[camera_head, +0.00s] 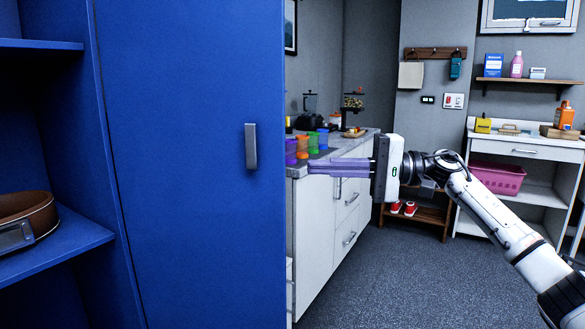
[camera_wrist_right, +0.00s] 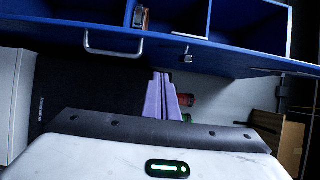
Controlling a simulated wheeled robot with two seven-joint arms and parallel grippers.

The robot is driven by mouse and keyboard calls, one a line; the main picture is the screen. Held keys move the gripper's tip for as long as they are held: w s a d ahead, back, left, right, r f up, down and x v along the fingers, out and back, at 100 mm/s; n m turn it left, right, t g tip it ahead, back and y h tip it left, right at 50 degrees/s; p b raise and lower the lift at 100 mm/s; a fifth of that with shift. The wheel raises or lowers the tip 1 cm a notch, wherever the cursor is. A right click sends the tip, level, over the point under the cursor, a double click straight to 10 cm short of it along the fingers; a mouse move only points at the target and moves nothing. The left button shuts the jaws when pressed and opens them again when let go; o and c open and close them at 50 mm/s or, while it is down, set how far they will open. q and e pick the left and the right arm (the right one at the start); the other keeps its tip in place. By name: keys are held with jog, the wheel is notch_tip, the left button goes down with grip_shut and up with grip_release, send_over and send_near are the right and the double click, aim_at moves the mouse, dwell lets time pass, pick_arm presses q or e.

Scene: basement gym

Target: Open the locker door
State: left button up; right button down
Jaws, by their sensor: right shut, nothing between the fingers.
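The blue locker door (camera_head: 190,240) fills the left middle of the head view and looks shut. Its grey vertical handle (camera_head: 251,146) is near the door's right edge. My right gripper (camera_head: 310,167) is shut and empty, its purple fingers pointing left. In the head view the fingertips are right of the door's edge, apart from the handle and slightly lower. In the right wrist view the shut fingers (camera_wrist_right: 160,76) point up toward the blue locker (camera_wrist_right: 215,48). A bar handle (camera_wrist_right: 113,54) shows there left of the fingers; I cannot tell if it is the same handle. My left gripper is not in view.
Open blue shelves (camera_head: 60,240) at the left hold a brown belt-like item (camera_head: 25,210). Behind my right gripper is a white counter (camera_head: 325,230) with several coloured cups. A white shelf unit (camera_head: 540,185) with a pink basket (camera_head: 497,178) is at right. Grey floor (camera_head: 400,280) is clear.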

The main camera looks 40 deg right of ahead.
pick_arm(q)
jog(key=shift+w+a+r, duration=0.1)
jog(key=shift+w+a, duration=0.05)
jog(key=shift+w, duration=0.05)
pick_arm(e)
jog(key=w+a, duration=0.1)
jog(key=a, duration=0.6)
